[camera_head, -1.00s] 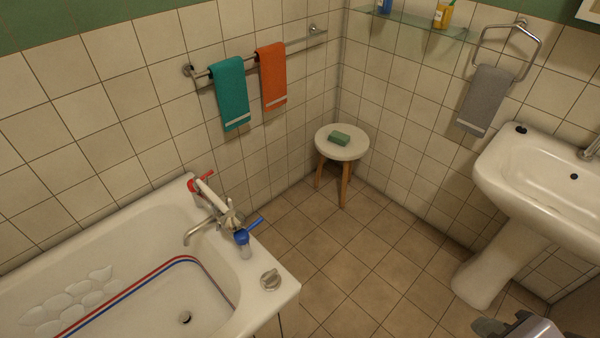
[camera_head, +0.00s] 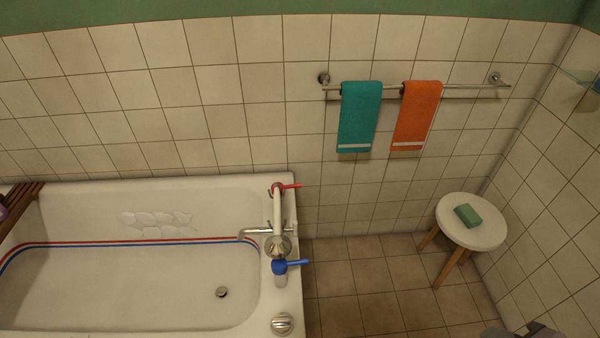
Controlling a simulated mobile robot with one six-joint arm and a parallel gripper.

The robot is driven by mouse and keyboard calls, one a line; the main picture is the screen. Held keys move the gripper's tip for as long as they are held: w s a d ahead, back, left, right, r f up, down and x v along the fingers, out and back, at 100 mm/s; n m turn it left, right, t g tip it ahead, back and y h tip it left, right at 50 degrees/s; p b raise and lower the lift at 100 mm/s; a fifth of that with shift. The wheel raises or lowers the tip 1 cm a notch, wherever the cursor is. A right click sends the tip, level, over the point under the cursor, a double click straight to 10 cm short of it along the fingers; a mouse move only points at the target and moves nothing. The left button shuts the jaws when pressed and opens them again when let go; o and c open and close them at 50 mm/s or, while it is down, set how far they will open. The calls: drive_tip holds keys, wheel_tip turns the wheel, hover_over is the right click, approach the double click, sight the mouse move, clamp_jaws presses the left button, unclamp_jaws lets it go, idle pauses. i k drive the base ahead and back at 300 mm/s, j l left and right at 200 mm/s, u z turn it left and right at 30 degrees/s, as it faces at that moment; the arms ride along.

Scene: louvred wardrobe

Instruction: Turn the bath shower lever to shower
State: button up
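The bath mixer (camera_head: 279,222) stands on the right rim of the white bathtub (camera_head: 180,184). It has a red handle (camera_head: 290,187) at its far end, a blue handle (camera_head: 293,263) at its near end and a spout (camera_head: 252,232) pointing left over the tub. A metal fitting (camera_head: 278,246) sits between the handles; I cannot tell whether it is the bath shower lever or how it is set. A round metal knob (camera_head: 282,323) is on the rim's near corner. The dark tip of my gripper (camera_head: 537,328) shows at the bottom right edge, well away from the mixer; its opening is cut off.
A round stool (camera_head: 470,235) with green soap (camera_head: 467,215) stands right of the tub. Teal (camera_head: 359,118) and orange (camera_head: 416,116) towels hang from a wall rail. A wooden rack (camera_head: 20,205) lies at the tub's left end. Floor between tub and stool is clear.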

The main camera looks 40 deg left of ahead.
sight(294, 229)
drive_tip(key=i+j+u, duration=0.1)
drive_tip(key=i+u, duration=0.15)
drive_tip(key=u, duration=0.25)
drive_tip(key=i+u, duration=0.25)
drive_tip(key=u, duration=0.2)
drive_tip(key=i+l+u, duration=0.1)
drive_tip(key=u, duration=0.4)
drive_tip(key=i+l+u, duration=0.25)
drive_tip(key=u, duration=0.2)
drive_tip(key=i+l+u, duration=0.25)
drive_tip(key=u, duration=0.25)
drive_tip(key=i+l+u, duration=0.15)
drive_tip(key=l+u, duration=0.2)
drive_tip(key=u, duration=0.15)
drive_tip(key=k+j+z, duration=0.15)
drive_tip(key=z, duration=0.25)
drive_tip(key=k+j+z, duration=0.1)
drive_tip(key=z, duration=0.3)
